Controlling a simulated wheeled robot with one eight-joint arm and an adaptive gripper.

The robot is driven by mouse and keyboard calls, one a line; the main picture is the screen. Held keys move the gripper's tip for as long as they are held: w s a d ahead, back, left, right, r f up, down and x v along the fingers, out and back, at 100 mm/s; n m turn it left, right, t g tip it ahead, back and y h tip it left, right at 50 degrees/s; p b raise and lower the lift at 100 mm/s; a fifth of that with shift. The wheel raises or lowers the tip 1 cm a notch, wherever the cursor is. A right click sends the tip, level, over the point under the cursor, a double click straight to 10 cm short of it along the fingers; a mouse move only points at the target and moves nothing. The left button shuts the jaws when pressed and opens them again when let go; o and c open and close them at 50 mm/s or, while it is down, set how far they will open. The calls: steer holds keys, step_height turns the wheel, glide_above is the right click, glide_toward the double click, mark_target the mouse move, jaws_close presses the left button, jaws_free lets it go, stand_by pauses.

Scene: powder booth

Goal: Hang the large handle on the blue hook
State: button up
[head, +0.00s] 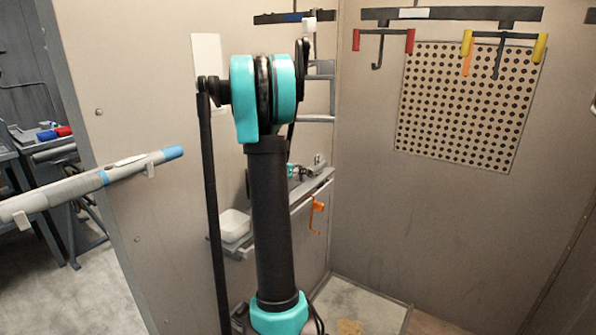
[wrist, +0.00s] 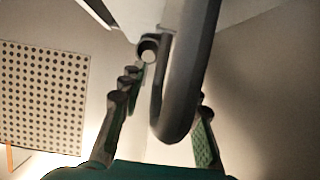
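A large dark grey curved handle (wrist: 190,65) fills the middle of the wrist view, its rounded end low between my fingers. My gripper (wrist: 172,78) has its left finger (wrist: 115,110) beside the handle with a gap showing, and its right finger (wrist: 203,140) partly hidden behind it. I cannot tell if the fingers press on it. In the head view, my arm hides most of my gripper. A blue piece (head: 290,17) shows on a dark rail at the top, just above my arm; whether it is the blue hook is unclear.
A second rail (head: 452,14) carries red-ended (head: 383,33) and yellow-ended (head: 503,37) hangers, before a perforated panel (head: 468,105). A shelf holds a white bowl (head: 235,225), with an orange hook (head: 317,214) to its right. A grey blue-tipped bar (head: 85,185) crosses the left.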

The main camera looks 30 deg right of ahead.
steer(key=v, duration=1.7)
steer(key=shift+s+a, duration=0.1)
steer(key=shift+s, duration=0.05)
